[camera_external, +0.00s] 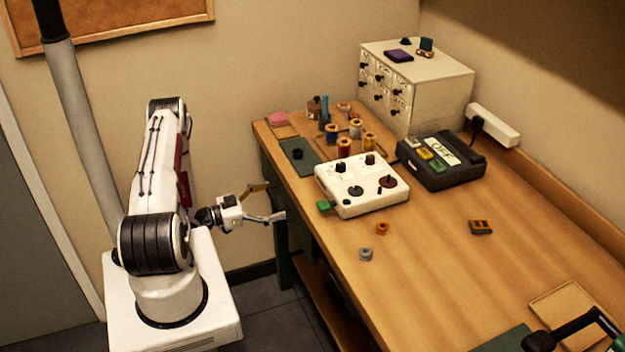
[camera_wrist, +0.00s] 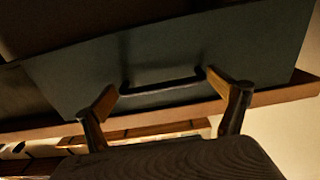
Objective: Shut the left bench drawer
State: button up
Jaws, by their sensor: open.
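A dark green drawer front (camera_wrist: 240,50) with a black bar handle (camera_wrist: 165,86) fills much of the wrist view. My gripper (camera_wrist: 163,88) is open, with one finger near each end of the handle. I cannot tell whether the fingers touch it. In the external view my gripper (camera_external: 275,201) is beside the bench's left edge, below the tabletop, with its fingers spread and nothing between them. The drawer is mostly hidden under the tabletop there, so how far it stands out is unclear.
The wooden bench top (camera_external: 450,270) holds a white control box (camera_external: 345,205), a dark device marked OFF (camera_external: 465,170), several thread spools and a cream drawer cabinet (camera_external: 435,85). A black-handled object (camera_external: 570,330) lies at the lower right. Floor space is free beside my base.

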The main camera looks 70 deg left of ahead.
jog(key=shift+c, duration=0.3)
jog(key=c, duration=1.2)
jog(key=shift+w, duration=1.2)
jog(key=o, duration=1.3)
jog(key=shift+d, duration=0.1)
jog(key=shift+c, duration=0.2)
jog(key=shift+s, duration=0.2)
jog(key=shift+s, duration=0.8)
jog(key=s, duration=1)
